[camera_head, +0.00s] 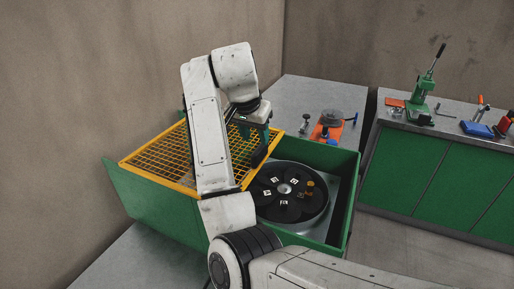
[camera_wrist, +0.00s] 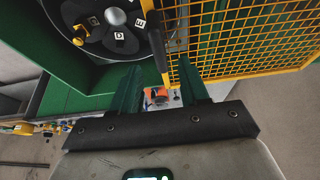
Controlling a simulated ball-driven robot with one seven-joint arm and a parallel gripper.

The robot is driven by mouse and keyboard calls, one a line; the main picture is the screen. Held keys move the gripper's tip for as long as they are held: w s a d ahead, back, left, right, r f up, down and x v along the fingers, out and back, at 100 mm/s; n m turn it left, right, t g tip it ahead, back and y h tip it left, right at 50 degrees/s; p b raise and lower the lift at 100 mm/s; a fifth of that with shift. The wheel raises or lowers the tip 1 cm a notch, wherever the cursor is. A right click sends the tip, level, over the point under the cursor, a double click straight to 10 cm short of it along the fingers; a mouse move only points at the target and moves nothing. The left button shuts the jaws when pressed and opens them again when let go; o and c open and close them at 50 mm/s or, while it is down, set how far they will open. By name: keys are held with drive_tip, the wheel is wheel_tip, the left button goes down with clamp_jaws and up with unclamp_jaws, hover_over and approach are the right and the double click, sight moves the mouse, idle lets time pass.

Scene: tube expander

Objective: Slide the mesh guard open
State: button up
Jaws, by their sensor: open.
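The mesh guard (camera_head: 158,153) is a yellow frame with a yellow grid. It lies over the left part of the green box, and the right part of the box is uncovered. In the wrist view the guard (camera_wrist: 262,38) fills the upper right, with its yellow edge bar running down toward my fingers. My gripper (camera_head: 262,152) is at the guard's right edge, partly hidden by my arm. In the wrist view my gripper (camera_wrist: 158,66) is open, with the lower end of the edge bar between or just beyond its green fingertips. I cannot tell whether they touch.
A black disc (camera_head: 289,205) with white labels sits in the uncovered part of the green box (camera_head: 346,213). An orange device (camera_head: 326,131) stands on the grey bench behind. A green lever press (camera_head: 419,100) and small tools are on the right counter. The wall is close at left.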

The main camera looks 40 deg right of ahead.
sight(259, 148)
drive_tip(key=shift+p+x, duration=0.5)
drive_tip(key=shift+x, duration=2.55)
drive_tip(key=shift+s, duration=0.1)
clamp_jaws()
